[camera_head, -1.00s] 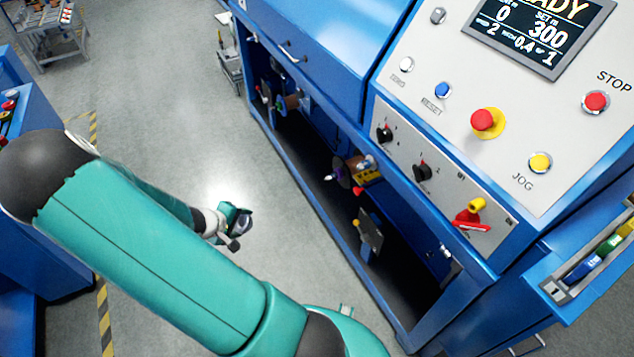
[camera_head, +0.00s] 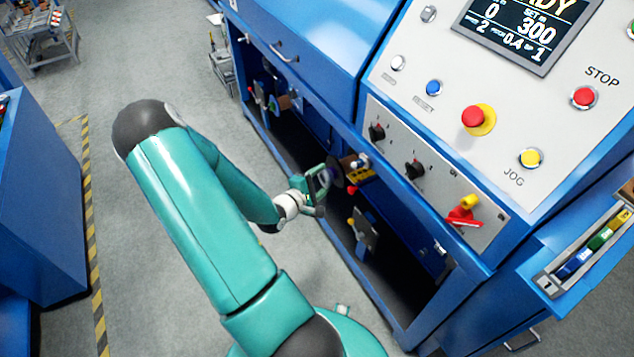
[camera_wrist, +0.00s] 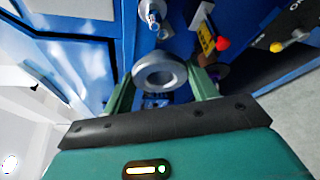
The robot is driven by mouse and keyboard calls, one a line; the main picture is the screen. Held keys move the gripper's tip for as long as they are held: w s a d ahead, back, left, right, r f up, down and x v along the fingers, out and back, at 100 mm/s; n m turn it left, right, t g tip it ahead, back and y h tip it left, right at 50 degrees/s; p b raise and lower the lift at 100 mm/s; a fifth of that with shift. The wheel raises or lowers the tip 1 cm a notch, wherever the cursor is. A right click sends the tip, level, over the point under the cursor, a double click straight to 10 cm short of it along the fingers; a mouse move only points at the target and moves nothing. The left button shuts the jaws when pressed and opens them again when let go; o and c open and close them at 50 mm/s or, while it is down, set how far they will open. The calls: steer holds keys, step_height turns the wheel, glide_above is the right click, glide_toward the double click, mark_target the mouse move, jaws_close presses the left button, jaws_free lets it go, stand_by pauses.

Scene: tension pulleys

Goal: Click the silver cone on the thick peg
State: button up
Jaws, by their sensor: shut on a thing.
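The silver cone (camera_wrist: 161,73) is a thick grey ring with a hole in its middle in the wrist view. My gripper (camera_wrist: 162,88) is shut on it, with one green finger on each side. In the head view my gripper (camera_head: 318,188) is at the open front of the blue machine, beside a dark disc (camera_head: 336,171). The cone is hard to make out there. A silver peg-like part (camera_wrist: 153,14) with a round end shows above the cone in the wrist view, apart from it. I cannot tell whether it is the thick peg.
A yellow block (camera_head: 358,170) and a red knob (camera_head: 352,193) sit by the disc inside the machine (camera_head: 290,58). The red knob also shows in the wrist view (camera_wrist: 222,44). The control panel (camera_head: 400,90) overhangs at the right. Open floor (camera_head: 120,75) lies left.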

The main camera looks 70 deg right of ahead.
mark_target(354, 167)
steer(key=shift+s+d, duration=1.9)
steer(key=shift+d, duration=0.2)
steer(key=shift+s+d, duration=0.15)
steer(key=shift+s, duration=0.05)
steer(key=shift+s+d, duration=0.85)
steer(key=shift+d, duration=0.2)
steer(key=shift+s, duration=0.1)
stand_by(0.6)
steer(key=shift+s+d, duration=0.85)
steer(key=shift+d, duration=0.2)
steer(key=shift+s+d, duration=0.1)
steer(key=shift+s, duration=0.05)
stand_by(0.6)
steer(key=o, duration=1.2)
steer(key=shift+c, duration=0.2)
steer(key=shift+o, duration=0.2)
